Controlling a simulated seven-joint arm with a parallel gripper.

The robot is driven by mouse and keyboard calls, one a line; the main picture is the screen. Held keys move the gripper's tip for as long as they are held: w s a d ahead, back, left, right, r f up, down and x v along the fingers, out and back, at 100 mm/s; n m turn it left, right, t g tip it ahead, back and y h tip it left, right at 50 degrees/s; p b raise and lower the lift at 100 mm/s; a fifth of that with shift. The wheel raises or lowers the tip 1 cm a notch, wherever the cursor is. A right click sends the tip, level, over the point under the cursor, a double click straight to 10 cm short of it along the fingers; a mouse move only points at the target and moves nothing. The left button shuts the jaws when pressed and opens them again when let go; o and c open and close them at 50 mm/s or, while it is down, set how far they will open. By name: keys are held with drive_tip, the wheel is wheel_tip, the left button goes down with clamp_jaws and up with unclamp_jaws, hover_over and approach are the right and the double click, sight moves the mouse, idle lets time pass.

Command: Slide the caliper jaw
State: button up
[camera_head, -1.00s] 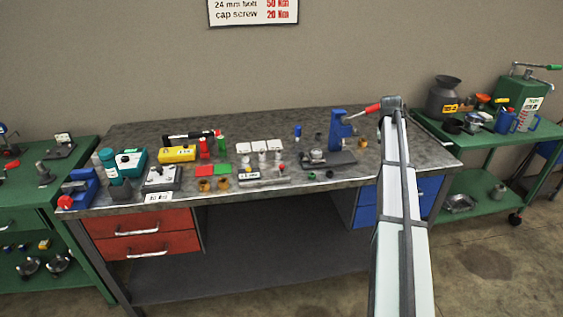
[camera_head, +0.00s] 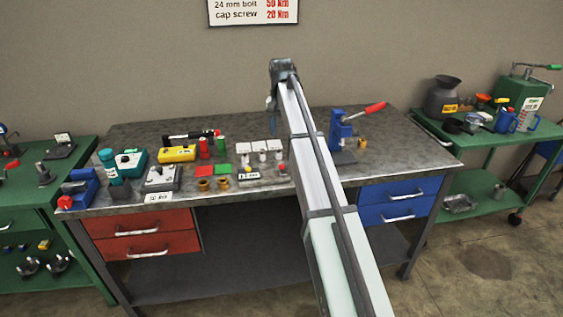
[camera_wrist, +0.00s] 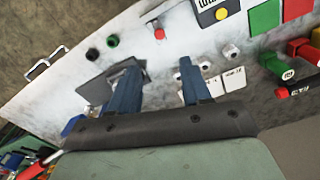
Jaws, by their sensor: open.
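My gripper (camera_head: 272,129) is above the back middle of the bench. In the wrist view, my gripper (camera_wrist: 158,62) is open, with nothing between its blue fingers, and apart from the caliper.
White labelled blocks (camera_wrist: 232,79) and a dark plate (camera_wrist: 100,82) lie near the fingers. A blue press with a red lever (camera_head: 341,128) stands to the right. Red and green pads (camera_head: 215,170) and a yellow box (camera_head: 177,153) stand to the left.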

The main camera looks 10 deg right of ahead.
sight(282, 165)
wheel_tip(282, 165, down, 14)
drive_tip(key=shift+r, duration=0.2)
idle(0.4)
clamp_jaws()
idle(0.4)
